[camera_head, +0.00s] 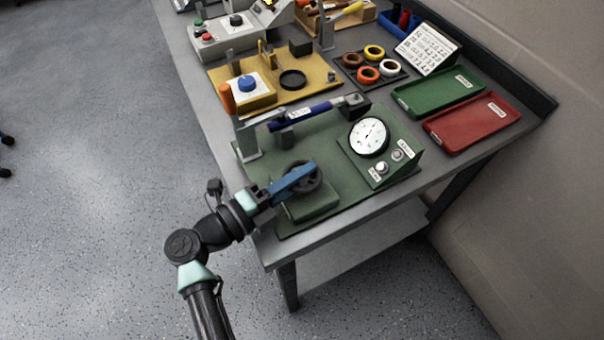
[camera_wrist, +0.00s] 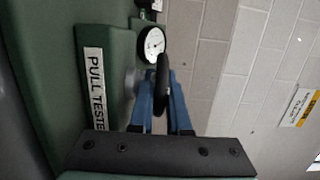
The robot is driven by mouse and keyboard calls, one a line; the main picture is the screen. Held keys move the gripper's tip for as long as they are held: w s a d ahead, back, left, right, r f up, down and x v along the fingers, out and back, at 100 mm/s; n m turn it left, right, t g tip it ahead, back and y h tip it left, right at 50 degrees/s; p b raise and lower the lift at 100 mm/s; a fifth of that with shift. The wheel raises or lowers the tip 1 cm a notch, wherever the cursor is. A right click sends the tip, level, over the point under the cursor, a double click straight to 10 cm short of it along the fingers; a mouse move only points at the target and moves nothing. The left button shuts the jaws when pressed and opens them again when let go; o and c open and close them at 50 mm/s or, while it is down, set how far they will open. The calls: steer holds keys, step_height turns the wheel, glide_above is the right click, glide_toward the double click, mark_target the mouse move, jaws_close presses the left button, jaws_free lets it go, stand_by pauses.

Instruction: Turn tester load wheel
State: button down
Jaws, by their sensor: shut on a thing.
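The load wheel (camera_head: 301,178) is a black handwheel on the green pull tester (camera_head: 326,214) at the near end of the bench. In the wrist view the wheel (camera_wrist: 162,84) is seen nearly edge-on between two blue fingers. My gripper (camera_head: 304,172) comes from the left and is shut on the wheel's rim. It also shows in the wrist view (camera_wrist: 161,88). The tester's round white dial (camera_head: 369,137) is at its right; the dial also shows in the wrist view (camera_wrist: 153,43). A label reading "PULL TESTE" (camera_wrist: 96,88) is partly cut off by my gripper. The dial needle is too small to read.
A yellow fixture board (camera_head: 310,92), tape rolls (camera_head: 369,66), a green tray (camera_head: 438,95) and a red tray (camera_head: 472,124) stand beyond. The wall is at the right; open floor lies left.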

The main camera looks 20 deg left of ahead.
steer(key=m+g+h+b, duration=0.1)
steer(key=h+b, duration=0.1)
steer(key=m+g+h+b, duration=0.1)
steer(key=shift+w+a+f+m+h+b, duration=0.1)
steer(key=shift+f+m+h+b, duration=0.05)
steer(key=shift+m+h+b, duration=0.25)
steer(key=m+g+h+b, duration=0.2)
steer(key=g+b, duration=0.1)
steer(key=shift+r+m+g+h, duration=0.2)
steer(key=shift+m+g+h, duration=0.2)
steer(key=c, duration=0.9)
jaws_free()
steer(key=shift+d, duration=0.2)
steer(key=shift+a, duration=0.1)
steer(key=shift+b+v, duration=1.55)
steer(key=shift+v, duration=4.95)
